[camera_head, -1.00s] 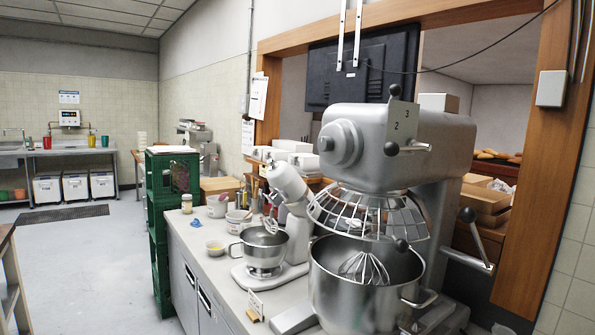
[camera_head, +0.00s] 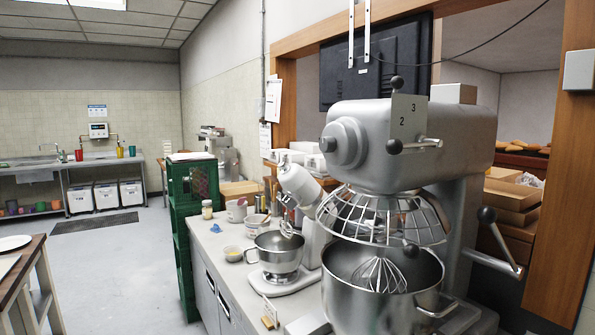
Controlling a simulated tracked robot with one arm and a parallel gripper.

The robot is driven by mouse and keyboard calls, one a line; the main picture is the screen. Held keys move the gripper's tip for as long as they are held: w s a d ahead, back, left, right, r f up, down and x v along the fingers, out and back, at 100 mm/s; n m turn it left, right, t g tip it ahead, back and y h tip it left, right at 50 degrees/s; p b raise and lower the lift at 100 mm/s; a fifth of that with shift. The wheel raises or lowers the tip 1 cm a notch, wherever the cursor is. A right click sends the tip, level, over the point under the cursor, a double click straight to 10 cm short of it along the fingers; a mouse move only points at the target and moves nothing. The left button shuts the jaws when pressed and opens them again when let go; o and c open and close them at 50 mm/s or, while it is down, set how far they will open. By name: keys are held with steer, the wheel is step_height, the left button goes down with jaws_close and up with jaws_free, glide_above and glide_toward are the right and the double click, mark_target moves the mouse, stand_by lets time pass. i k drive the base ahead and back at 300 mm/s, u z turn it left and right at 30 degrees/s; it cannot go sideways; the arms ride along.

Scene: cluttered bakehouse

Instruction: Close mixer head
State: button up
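A small white stand mixer stands on the counter, with its head (camera_head: 299,186) tilted up and back. A whisk (camera_head: 290,226) hangs from the raised head. Its steel bowl (camera_head: 279,256) sits on the white base (camera_head: 271,286) below. A large grey floor mixer (camera_head: 405,145) stands in front of it to the right, with a wire guard (camera_head: 384,216), a whisk (camera_head: 378,276) and a big steel bowl (camera_head: 370,305). The large mixer hides part of the small mixer's right side. My gripper is not in view.
A wooden table (camera_head: 33,262) is at the left. The floor (camera_head: 120,270) between is clear.

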mark_target(296, 183)
steer(key=i, duration=0.95)
steer(key=k, duration=0.65)
steer(key=u, duration=0.5)
steer(key=i, duration=1.65)
steer(key=z, duration=0.65)
